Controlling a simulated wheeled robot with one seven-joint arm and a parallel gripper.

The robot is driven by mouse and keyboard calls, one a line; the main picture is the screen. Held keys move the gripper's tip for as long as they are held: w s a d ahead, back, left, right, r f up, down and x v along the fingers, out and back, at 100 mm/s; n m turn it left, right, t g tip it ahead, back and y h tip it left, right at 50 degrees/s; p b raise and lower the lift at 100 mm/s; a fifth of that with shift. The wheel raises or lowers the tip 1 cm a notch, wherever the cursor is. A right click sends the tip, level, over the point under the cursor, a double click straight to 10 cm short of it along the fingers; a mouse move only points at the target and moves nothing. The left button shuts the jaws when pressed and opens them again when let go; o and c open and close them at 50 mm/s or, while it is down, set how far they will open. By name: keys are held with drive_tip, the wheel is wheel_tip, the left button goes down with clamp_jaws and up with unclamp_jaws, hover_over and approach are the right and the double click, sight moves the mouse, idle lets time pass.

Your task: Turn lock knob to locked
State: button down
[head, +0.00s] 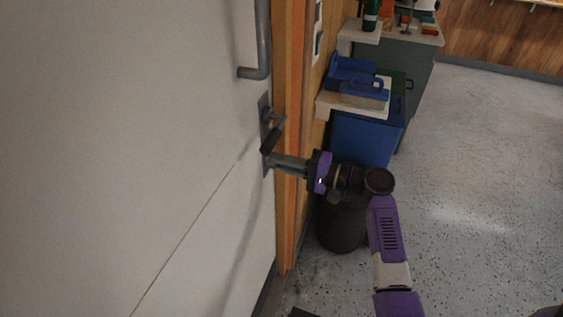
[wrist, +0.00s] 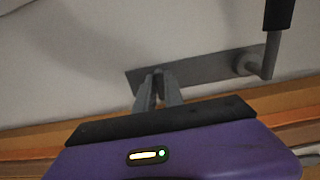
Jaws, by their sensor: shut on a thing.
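The lock plate (wrist: 205,68) is a long grey metal plate on the white door (head: 130,130). A lever handle with a black grip (head: 271,139) sticks out from its upper part; its black end also shows in the wrist view (wrist: 279,14). My gripper (head: 272,160) reaches the plate below the lever. In the wrist view my gripper's fingers (wrist: 157,80) are close together at the other end of the plate, shut on the lock knob. The knob is mostly hidden between the fingertips, so I cannot tell its angle.
A grey pull bar (head: 264,40) is fixed to the door above the lever. The wooden door frame (head: 290,110) runs right beside the plate. A dark bin (head: 341,228), a blue cabinet (head: 362,140) and a blue toolbox (head: 350,73) stand to the right. The speckled floor farther right is clear.

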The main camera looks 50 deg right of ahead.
drive_tip(key=shift+d+r, duration=0.25)
drive_tip(key=shift+r, duration=0.1)
drive_tip(key=c, duration=1.6)
unclamp_jaws()
drive_tip(key=shift+o, duration=0.8)
drive_tip(key=shift+a+f, duration=0.1)
drive_tip(key=shift+f, duration=0.05)
drive_tip(key=v, duration=0.8)
drive_tip(key=shift+b, duration=0.3)
